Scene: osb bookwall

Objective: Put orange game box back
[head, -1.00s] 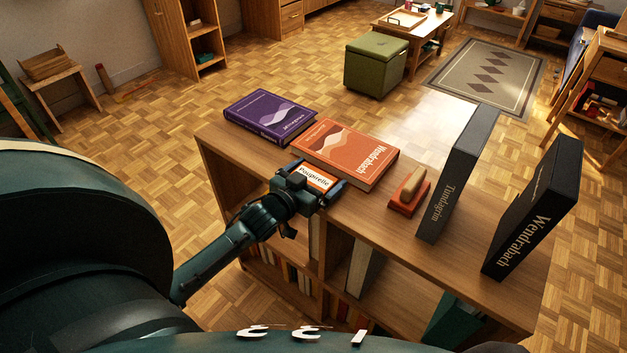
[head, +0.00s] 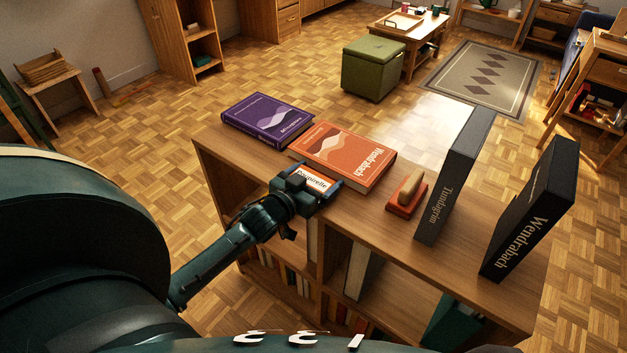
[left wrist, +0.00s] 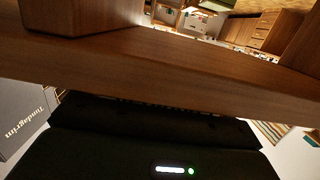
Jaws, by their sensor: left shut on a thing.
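An orange box (head: 318,174) with a white label reading "Poupirelle" is between the fingers of my left gripper (head: 314,180), at the near edge of the bookcase top. My left gripper is shut on it; the gripper body hides part of the box. I cannot tell whether the box touches the wood. In the left wrist view the box and fingers cannot be made out; a wooden board (left wrist: 150,62) crosses the picture. My right gripper is not in view.
On the low bookcase (head: 340,222) lie a purple book (head: 268,118) and an orange Wendrabach book (head: 345,155), just beyond the gripper. Right of them are a wooden-handled stamp or brush (head: 407,193), an upright grey Tundagrim box (head: 455,180) and a black Wendrabach box (head: 535,210).

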